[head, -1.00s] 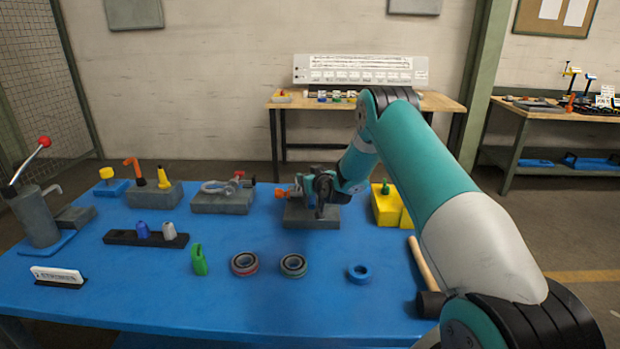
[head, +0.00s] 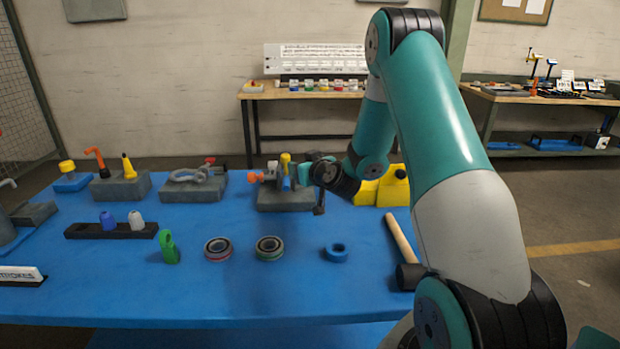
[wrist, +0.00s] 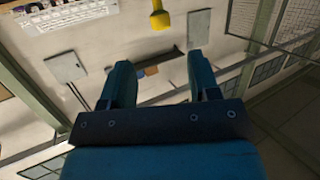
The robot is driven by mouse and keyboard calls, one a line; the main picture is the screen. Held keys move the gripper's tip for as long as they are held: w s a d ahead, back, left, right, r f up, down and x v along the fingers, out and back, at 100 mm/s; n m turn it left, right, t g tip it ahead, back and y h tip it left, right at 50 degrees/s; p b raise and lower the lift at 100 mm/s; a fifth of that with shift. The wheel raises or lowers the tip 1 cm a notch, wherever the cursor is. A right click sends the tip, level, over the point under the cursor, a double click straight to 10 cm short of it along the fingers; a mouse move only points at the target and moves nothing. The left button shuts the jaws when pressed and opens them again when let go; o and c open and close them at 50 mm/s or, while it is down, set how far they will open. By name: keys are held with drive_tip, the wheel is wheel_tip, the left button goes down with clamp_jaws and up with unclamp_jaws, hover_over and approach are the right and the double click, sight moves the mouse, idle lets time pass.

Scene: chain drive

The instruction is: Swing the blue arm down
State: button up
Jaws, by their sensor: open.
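A grey block (head: 284,201) near the table's far edge carries an orange knob (head: 256,177) and a short upright part. That part has a yellow top (head: 285,160) and a narrow blue section, which I take for the blue arm (head: 287,183). My gripper (head: 302,171) is just right of the blue arm in the head view and partly covers the fixture. In the wrist view my gripper (wrist: 160,62) is open with nothing between its fingers. A yellow knob (wrist: 160,18) shows beyond the fingertips there. Whether anything touches cannot be told.
A grey block with a ring-shaped clamp (head: 194,187) stands to the left. Yellow blocks (head: 380,190) stand right, behind my arm. A hammer (head: 402,243), a blue ring (head: 337,252) and two bearing-like rings lie nearer. The table's blue front is mostly clear.

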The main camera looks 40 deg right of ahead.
drive_tip(key=shift+b+v, duration=0.6)
drive_tip(key=shift+v, duration=1.3)
